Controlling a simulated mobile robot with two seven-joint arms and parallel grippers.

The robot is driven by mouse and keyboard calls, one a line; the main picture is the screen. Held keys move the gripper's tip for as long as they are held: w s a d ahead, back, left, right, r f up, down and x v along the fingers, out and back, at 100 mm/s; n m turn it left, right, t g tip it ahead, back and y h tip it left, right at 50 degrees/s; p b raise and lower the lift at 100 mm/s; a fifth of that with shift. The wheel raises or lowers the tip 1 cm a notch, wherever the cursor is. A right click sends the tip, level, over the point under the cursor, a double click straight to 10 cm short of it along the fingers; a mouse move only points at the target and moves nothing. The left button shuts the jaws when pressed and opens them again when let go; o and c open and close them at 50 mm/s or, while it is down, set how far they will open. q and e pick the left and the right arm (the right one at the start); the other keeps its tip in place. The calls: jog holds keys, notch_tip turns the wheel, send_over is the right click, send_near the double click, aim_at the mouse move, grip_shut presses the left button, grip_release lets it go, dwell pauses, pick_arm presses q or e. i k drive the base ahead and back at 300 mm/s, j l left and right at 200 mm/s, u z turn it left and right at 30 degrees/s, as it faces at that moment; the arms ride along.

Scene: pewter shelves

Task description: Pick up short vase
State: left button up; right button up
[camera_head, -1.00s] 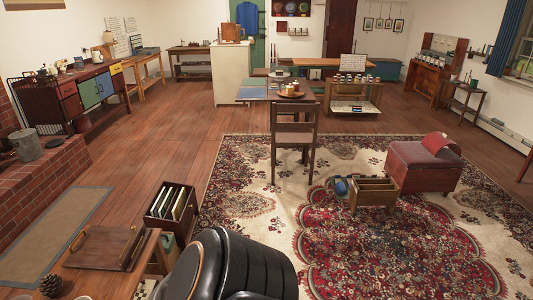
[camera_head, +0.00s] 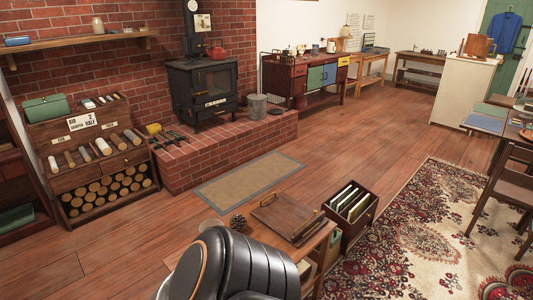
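I cannot make out a thing that is clearly a short vase in the head view. Several small items stand on the dark cabinet (camera_head: 299,95) with coloured doors at the back, too small to tell apart. A wall shelf (camera_head: 70,43) at the upper left holds a pale cup-like item (camera_head: 97,25) and a blue item (camera_head: 18,41). Neither of my grippers is in view.
A low wooden table (camera_head: 310,241) with a tray (camera_head: 287,216) and pine cone (camera_head: 238,222) is near. A record crate (camera_head: 360,216) stands beside it. The brick hearth (camera_head: 220,158) carries a black stove (camera_head: 208,90). Open wooden floor lies beyond the mat (camera_head: 250,178).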

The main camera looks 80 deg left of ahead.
aim_at(208, 224)
jog(key=u, duration=3.05)
jog(key=i+j, duration=0.3)
jog(key=i+j+z, duration=0.1)
jog(key=i+j, duration=0.15)
jog(key=j, duration=0.2)
jog(key=i+j, duration=0.25)
jog(key=j, duration=0.15)
jog(key=i+j+z, duration=0.1)
jog(key=i+j, duration=0.45)
jog(key=j, duration=0.25)
